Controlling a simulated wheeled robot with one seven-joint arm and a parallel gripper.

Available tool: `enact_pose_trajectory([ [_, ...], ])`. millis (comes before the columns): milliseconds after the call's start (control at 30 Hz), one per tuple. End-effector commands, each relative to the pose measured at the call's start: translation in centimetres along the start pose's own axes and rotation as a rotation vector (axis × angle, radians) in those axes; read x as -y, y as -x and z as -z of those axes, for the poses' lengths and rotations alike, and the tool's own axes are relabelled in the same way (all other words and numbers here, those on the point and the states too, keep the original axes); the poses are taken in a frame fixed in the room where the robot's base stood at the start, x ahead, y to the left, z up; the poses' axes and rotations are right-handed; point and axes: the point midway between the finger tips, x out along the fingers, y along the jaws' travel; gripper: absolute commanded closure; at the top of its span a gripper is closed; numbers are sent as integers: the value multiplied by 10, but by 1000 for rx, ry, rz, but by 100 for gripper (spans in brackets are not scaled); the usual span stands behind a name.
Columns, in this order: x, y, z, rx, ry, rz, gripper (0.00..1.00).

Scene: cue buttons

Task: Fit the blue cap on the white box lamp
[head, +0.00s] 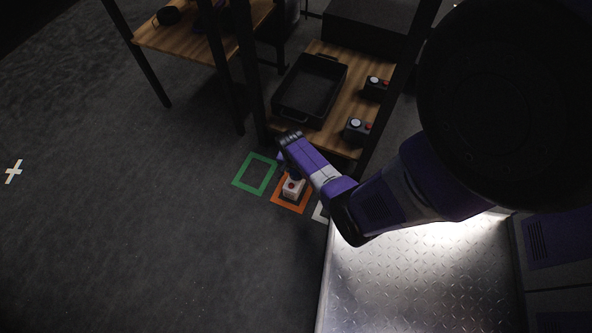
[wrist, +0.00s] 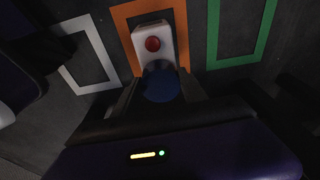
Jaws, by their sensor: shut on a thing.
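The white box lamp (wrist: 152,38) stands on the floor inside the orange square, with a red button on its top. It also shows in the head view (head: 293,187), below my gripper. My gripper (wrist: 160,92) is shut on the blue cap (wrist: 162,84), a round dark blue piece held between the two fingers. In the wrist view the cap overlaps the near end of the box, beside the red button. I cannot tell whether the cap touches the box or hovers just above it. The part of the box under the cap is hidden.
The orange square (head: 279,200) lies between a green square (head: 238,182) and a white square (wrist: 67,76). A wooden shelf (head: 335,141) close behind holds a black tray (head: 286,109) and two dark button boxes (head: 357,130). Open floor lies to the left.

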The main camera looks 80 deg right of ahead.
Motion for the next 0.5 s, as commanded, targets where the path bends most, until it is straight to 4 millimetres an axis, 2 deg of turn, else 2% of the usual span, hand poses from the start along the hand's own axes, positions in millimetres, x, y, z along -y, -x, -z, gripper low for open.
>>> enact_pose_trajectory([
  [500, 0, -5, -1, 0, 1, 0, 89],
])
